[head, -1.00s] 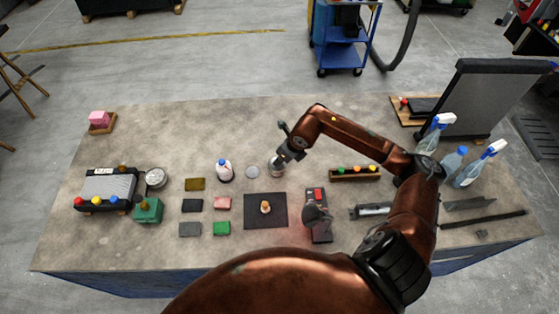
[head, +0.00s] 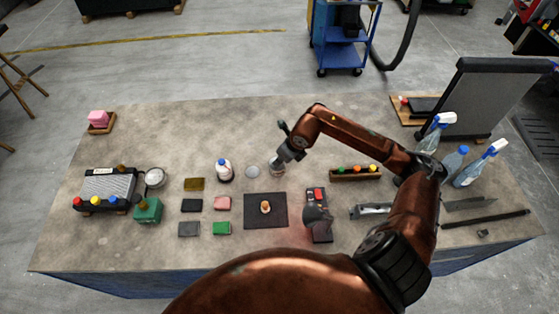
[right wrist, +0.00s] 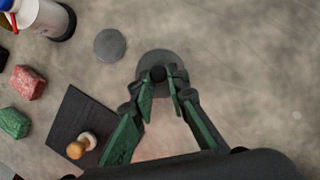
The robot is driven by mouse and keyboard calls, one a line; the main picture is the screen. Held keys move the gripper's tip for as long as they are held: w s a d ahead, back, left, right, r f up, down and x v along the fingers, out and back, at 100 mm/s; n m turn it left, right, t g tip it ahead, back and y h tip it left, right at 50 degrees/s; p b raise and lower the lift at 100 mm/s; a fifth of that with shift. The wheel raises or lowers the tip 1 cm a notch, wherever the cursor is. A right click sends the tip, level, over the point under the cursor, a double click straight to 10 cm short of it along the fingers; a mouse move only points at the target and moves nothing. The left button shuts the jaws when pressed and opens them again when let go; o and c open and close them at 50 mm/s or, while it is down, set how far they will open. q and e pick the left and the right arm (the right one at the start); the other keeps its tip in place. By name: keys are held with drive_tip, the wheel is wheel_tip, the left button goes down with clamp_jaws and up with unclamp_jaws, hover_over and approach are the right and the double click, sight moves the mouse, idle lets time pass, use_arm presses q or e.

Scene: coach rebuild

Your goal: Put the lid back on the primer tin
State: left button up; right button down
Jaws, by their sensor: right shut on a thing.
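My right gripper (head: 281,157) points down at the middle of the bench. In the right wrist view its green fingers (right wrist: 160,90) are shut on the dark knob of a round grey lid (right wrist: 153,58). In the head view a small pale tin (head: 277,171) shows just under the gripper, partly covered by it. The lid is over the tin; I cannot tell whether it is fully seated. A flat grey disc (head: 253,171) lies on the bench just left of the tin. It also shows in the right wrist view (right wrist: 110,45). My left gripper is not in view.
A white bottle (head: 224,170) stands left of the disc. A dark mat (head: 250,222) with a small knobbed piece (head: 265,207) lies in front. Several coloured blocks lie left of the mat. A rack (head: 344,175) and spray bottles (head: 436,133) are right. The bench behind the tin is clear.

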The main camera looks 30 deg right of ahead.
drive_tip(key=c, duration=1.8)
unclamp_jaws()
drive_tip(key=shift+o, duration=0.4)
drive_tip(key=o, duration=0.4)
drive_tip(key=shift+r, duration=0.15)
wheel_tip(320, 180, up, 7)
drive_tip(key=p, duration=0.3)
drive_tip(key=shift+c, duration=0.2)
